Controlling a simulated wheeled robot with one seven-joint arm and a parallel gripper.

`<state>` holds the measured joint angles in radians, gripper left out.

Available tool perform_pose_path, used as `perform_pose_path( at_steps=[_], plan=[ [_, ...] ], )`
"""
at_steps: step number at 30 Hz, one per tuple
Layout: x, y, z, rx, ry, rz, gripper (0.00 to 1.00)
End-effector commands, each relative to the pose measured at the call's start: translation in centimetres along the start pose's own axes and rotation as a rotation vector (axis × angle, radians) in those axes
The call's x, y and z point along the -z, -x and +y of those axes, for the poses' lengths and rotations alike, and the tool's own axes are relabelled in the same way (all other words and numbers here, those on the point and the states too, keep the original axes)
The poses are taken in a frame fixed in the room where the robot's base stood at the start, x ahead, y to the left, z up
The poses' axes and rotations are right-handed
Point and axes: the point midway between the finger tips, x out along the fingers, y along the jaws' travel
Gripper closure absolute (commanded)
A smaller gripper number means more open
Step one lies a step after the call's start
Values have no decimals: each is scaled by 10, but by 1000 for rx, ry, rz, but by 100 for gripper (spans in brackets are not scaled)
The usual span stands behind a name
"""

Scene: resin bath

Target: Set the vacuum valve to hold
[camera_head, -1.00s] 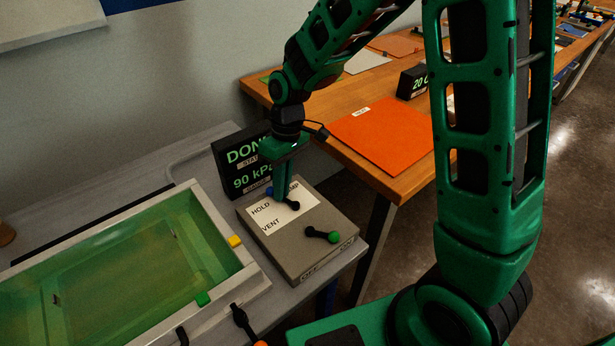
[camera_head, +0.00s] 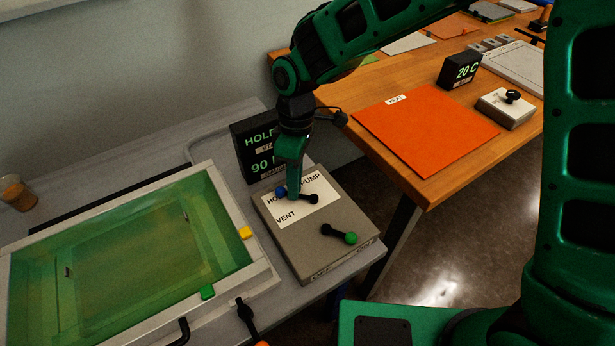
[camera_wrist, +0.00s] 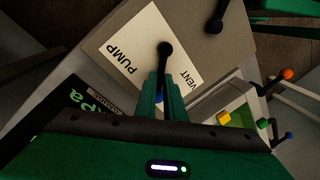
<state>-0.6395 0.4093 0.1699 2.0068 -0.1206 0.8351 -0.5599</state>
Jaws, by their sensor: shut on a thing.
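The vacuum valve is a black lever (camera_head: 313,198) with a blue knob (camera_head: 280,191), on a grey control box (camera_head: 300,243) with a white label reading PUMP, HOLD and VENT. The lever points left from its pivot, towards the HOLD word, which is partly hidden. My gripper (camera_head: 293,194) reaches down from above and is shut on the lever between pivot and knob. In the wrist view the fingers (camera_wrist: 163,82) cover part of the lever (camera_wrist: 165,50), with a bit of blue below. The black display (camera_head: 258,150) behind reads HOLD and 90, partly covered by my gripper.
A green-knobbed switch (camera_head: 340,234) sits on the same box near the OFF and ON marks. The green resin bath (camera_head: 130,250) is at left, with yellow and green blocks on its rim. A wooden table with an orange sheet (camera_head: 425,130) stands at right.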

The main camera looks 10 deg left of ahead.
Motion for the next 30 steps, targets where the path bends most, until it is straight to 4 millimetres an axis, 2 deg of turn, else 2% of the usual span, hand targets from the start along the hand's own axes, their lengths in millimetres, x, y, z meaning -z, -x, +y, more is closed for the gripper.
perform_pose_path(
  at_steps=[14,15,17,26,30],
  plan=[
    [0,-1,-1,0,10,-11,100],
    [0,-1,-1,0,10,-11,86],
    [1,-1,-1,0,10,-10,72],
    [3,0,-4,0,16,-7,72],
    [4,9,-3,0,17,-5,72]
  ],
)
